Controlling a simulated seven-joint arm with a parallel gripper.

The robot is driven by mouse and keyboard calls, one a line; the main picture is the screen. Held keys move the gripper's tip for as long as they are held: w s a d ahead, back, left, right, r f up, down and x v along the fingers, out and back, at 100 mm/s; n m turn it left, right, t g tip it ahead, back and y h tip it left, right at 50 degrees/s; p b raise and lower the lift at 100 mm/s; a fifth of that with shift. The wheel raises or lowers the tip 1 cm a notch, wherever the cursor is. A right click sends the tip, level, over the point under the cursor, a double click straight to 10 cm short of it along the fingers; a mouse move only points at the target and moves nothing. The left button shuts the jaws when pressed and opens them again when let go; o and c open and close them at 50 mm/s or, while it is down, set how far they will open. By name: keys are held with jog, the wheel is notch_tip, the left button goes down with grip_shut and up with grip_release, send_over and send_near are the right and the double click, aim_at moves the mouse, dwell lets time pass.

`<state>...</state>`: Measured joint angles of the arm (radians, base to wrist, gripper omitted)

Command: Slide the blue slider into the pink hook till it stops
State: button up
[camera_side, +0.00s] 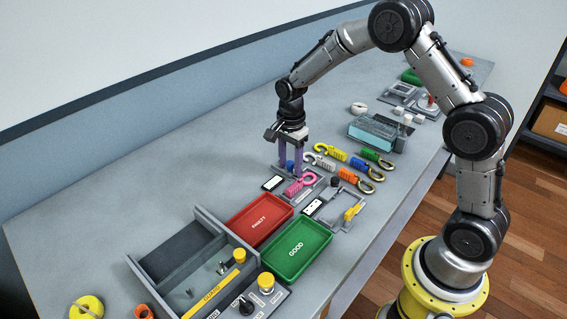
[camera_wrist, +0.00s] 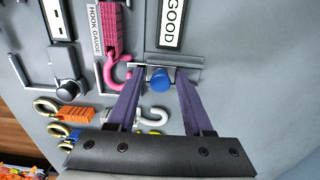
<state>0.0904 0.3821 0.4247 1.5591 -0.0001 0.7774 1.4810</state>
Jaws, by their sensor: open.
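The blue slider (camera_wrist: 160,80) is a round blue knob on a short grey metal rail in the wrist view. It stands between the two purple fingers of my gripper (camera_wrist: 161,71), which are open with a gap on each side of it. In the side view my gripper (camera_side: 290,170) points down over the slider (camera_side: 290,164), which is partly hidden by the fingers. The pink hook (camera_wrist: 113,38) lies flat just left of the rail in the wrist view, its curved end near the rail's left end. The pink hook (camera_side: 298,186) also shows just in front of my gripper in the side view.
White, yellow, blue, orange and green hooks (camera_side: 352,163) lie right of my gripper. A red FAULTY tray (camera_side: 262,217) and a green GOOD tray (camera_side: 297,250) stand nearer the camera. A dark post (camera_wrist: 67,88) and grey brackets lie left in the wrist view.

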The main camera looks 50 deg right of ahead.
aim_at(290, 163)
jog(key=shift+r, duration=2.9)
jog(key=shift+c, duration=1.2)
jog(key=shift+r, duration=0.4)
jog(key=shift+c, duration=1.1)
jog(key=shift+r, duration=2.65)
jog(key=shift+c, duration=1)
